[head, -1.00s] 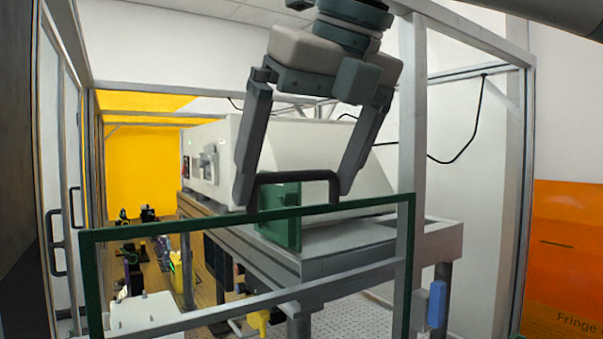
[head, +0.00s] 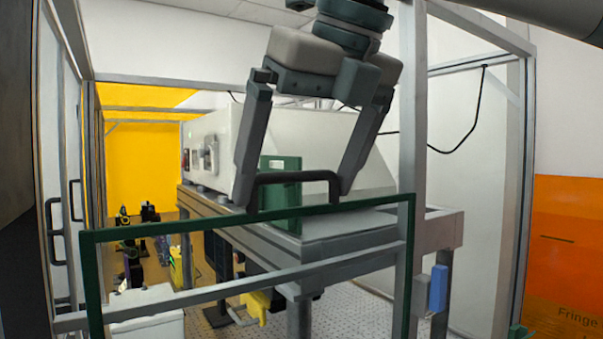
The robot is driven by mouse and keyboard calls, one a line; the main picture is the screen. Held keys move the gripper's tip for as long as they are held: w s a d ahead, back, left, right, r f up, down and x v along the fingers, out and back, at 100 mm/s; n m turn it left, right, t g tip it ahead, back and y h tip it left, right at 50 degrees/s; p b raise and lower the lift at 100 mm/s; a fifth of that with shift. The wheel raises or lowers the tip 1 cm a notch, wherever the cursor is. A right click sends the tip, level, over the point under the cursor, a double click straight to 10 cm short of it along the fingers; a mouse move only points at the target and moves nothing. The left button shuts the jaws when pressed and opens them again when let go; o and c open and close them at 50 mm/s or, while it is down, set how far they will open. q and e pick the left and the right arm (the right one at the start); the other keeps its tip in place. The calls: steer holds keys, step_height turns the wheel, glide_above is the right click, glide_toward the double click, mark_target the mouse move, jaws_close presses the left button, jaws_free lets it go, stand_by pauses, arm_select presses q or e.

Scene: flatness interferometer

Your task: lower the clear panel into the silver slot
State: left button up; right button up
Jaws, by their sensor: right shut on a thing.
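The clear panel (head: 240,262) has a dark green frame and a black handle (head: 295,178) on its top edge. It hangs upright across the lower middle of the head view, and its lower edge is out of frame. My right gripper (head: 293,200) comes down from above and is shut on the handle, one finger at each end. A silver rail (head: 200,297) crosses low behind or at the panel, meeting a silver post (head: 412,110) at right. I cannot tell whether this is the slot or whether the panel touches it. My left gripper is not in view.
A bench (head: 350,222) with a long white housing (head: 300,135) and a green box (head: 281,200) stands beyond the panel. A blue block (head: 438,288) is right of the post. An orange sign (head: 567,255) is at far right. A white box (head: 150,318) is low left.

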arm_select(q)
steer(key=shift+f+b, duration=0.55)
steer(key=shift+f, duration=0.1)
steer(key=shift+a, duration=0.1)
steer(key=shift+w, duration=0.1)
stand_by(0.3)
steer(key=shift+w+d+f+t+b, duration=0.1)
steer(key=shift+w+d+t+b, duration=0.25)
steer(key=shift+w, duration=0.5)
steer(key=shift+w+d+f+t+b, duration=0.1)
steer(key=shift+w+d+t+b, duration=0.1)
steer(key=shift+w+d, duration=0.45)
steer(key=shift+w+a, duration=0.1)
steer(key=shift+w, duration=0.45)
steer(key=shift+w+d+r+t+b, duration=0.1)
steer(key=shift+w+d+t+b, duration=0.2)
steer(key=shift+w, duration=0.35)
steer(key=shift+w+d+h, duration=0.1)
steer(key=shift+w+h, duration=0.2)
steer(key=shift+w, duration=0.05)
